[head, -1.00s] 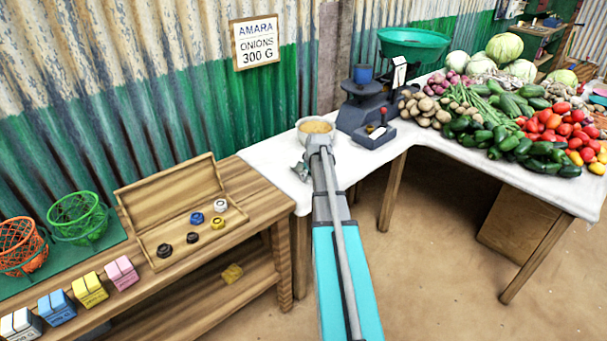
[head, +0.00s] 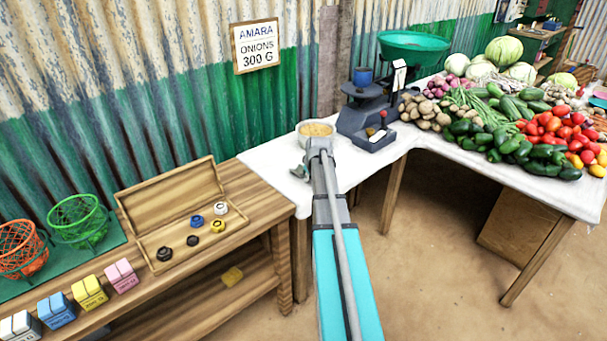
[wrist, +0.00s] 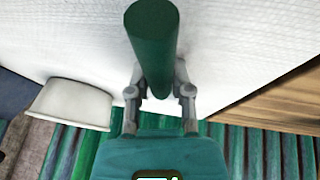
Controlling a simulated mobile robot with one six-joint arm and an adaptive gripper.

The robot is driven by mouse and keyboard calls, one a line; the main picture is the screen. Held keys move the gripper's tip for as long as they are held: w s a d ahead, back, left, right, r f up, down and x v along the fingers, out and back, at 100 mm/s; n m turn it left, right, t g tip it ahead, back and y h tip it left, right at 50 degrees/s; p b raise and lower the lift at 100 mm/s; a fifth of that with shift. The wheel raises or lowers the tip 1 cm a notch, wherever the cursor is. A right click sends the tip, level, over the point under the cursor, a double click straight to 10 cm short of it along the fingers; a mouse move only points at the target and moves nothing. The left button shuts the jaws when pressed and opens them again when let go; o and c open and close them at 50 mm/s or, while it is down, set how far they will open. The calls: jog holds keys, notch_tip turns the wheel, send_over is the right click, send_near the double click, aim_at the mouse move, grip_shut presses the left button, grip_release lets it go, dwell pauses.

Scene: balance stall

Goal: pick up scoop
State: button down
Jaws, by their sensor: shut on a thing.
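The scoop shows in the wrist view only as a dark green round handle (wrist: 152,40). My gripper (wrist: 159,78) is shut on this handle, with one grey finger on each side. The handle's end points up the picture, over the white cloth. The rest of the scoop is hidden or cannot be made out. In the head view my gripper (head: 300,170) is at the white-covered table, just in front of a pale bowl, and my arm hides most of it.
The pale bowl (head: 316,131) of tan contents stands behind my gripper. A dark scale (head: 368,112) with a green pan (head: 412,45) is to its right, then heaped vegetables. A wooden bench (head: 250,190) with an open box of weights (head: 170,245) is at left.

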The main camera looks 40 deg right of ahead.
jog(key=shift+r, duration=0.2)
dwell(0.3)
notch_tip(320, 180, up, 3)
jog(key=p, duration=0.3)
jog(key=shift+f, duration=0.1)
jog(key=s+r+p, duration=0.2)
jog(key=r+p, duration=0.1)
jog(key=s+r+p, duration=0.3)
jog(key=p, duration=0.1)
jog(key=shift+s+r, duration=0.35)
jog(key=shift+r, duration=0.05)
jog(key=s+r+p, duration=0.3)
jog(key=s, duration=0.5)
jog(key=shift+s+d, duration=0.15)
jog(key=shift+d, duration=0.1)
jog(key=shift+s, duration=0.1)
